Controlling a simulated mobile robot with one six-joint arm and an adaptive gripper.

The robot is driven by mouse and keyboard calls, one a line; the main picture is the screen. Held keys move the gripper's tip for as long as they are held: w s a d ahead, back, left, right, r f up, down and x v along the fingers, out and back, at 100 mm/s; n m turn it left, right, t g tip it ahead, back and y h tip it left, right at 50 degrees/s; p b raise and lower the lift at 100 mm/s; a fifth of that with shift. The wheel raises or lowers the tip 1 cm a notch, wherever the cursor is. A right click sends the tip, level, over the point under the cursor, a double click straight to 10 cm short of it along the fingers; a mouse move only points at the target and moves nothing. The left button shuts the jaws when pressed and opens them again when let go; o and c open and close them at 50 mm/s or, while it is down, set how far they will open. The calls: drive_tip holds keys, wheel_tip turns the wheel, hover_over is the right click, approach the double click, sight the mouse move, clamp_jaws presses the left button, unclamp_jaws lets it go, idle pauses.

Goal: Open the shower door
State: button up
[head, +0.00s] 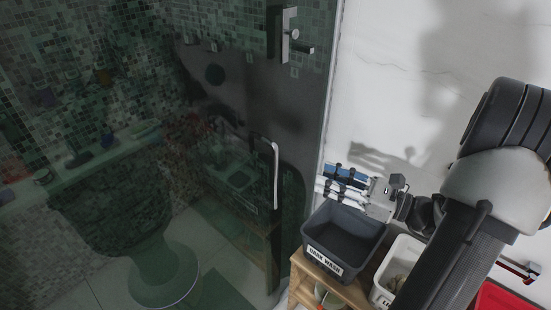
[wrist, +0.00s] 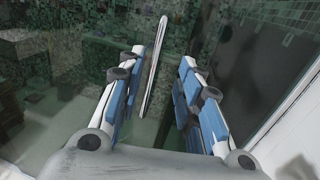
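The shower door (head: 232,110) is a dark glass panel filling the left half of the head view, with its right edge beside a white wall. A slim upright metal handle (head: 275,175) is on the door. My gripper (head: 321,180) is to the right of the handle, apart from it, with its fingers pointing left toward the door. In the wrist view my gripper (wrist: 163,58) is open and empty, its blue-padded fingers spread. There the handle (wrist: 153,68) shows upright between the fingers, nearer the left one. The door appears shut, though its hinge is not clear.
A dark grey bin labelled "DARK WASH" (head: 345,243) sits just below my gripper on a wooden stand (head: 333,284). A white bin (head: 382,285) stands beside it. A red bin (head: 503,298) is at the lower right. A white wall (head: 400,70) is close behind my arm.

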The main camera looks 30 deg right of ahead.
drive_tip(key=b+x, duration=0.1)
drive_tip(key=x, duration=1.4)
drive_tip(key=shift+a+b, duration=0.15)
drive_tip(key=shift+b, duration=0.25)
clamp_jaws()
